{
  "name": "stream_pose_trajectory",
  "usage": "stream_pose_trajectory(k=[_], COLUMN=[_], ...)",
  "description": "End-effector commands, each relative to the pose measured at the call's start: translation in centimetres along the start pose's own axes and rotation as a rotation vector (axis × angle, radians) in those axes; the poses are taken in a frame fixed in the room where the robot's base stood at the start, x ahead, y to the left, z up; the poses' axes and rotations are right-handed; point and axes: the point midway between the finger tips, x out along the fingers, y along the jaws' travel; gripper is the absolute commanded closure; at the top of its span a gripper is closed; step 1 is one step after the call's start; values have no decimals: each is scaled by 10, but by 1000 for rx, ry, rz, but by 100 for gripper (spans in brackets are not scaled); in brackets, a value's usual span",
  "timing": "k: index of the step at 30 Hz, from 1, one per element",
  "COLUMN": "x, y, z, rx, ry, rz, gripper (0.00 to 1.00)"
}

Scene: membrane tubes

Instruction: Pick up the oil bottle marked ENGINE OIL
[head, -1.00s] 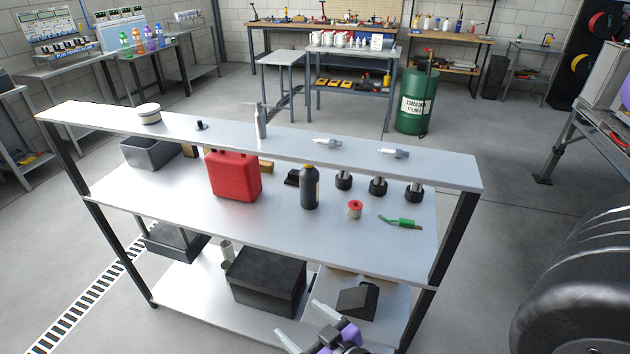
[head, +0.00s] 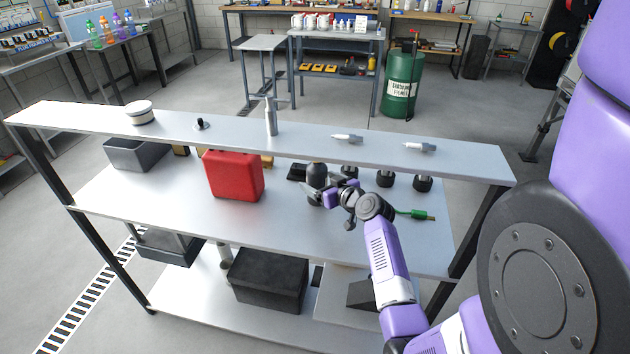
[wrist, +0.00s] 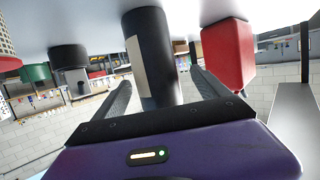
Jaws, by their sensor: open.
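The dark oil bottle (head: 317,176) stands upright on the middle shelf (head: 150,205), right of the red canister. A pale label patch shows on its side, but I cannot read any marking. My gripper (head: 325,194) is at the bottle in the head view, with its lower part covered. In the wrist view, which is upside down, my gripper (wrist: 161,76) is open with a finger on each side of the dark bottle (wrist: 153,50). I cannot tell whether either finger touches it.
The red canister (head: 233,176) stands left of the bottle. Black-based parts (head: 386,178) stand to the right, near a green-handled item (head: 420,215). A black box (head: 266,279) sits on the lower shelf.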

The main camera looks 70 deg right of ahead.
Motion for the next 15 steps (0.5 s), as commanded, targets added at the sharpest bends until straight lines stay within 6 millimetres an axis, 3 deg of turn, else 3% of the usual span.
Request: stream_pose_trajectory(k=[7,15], x=[16,49], y=[2,5], z=[-2,-3], rx=[-1,-1], ry=[-1,-1], rz=[1,0], gripper=[15,15])
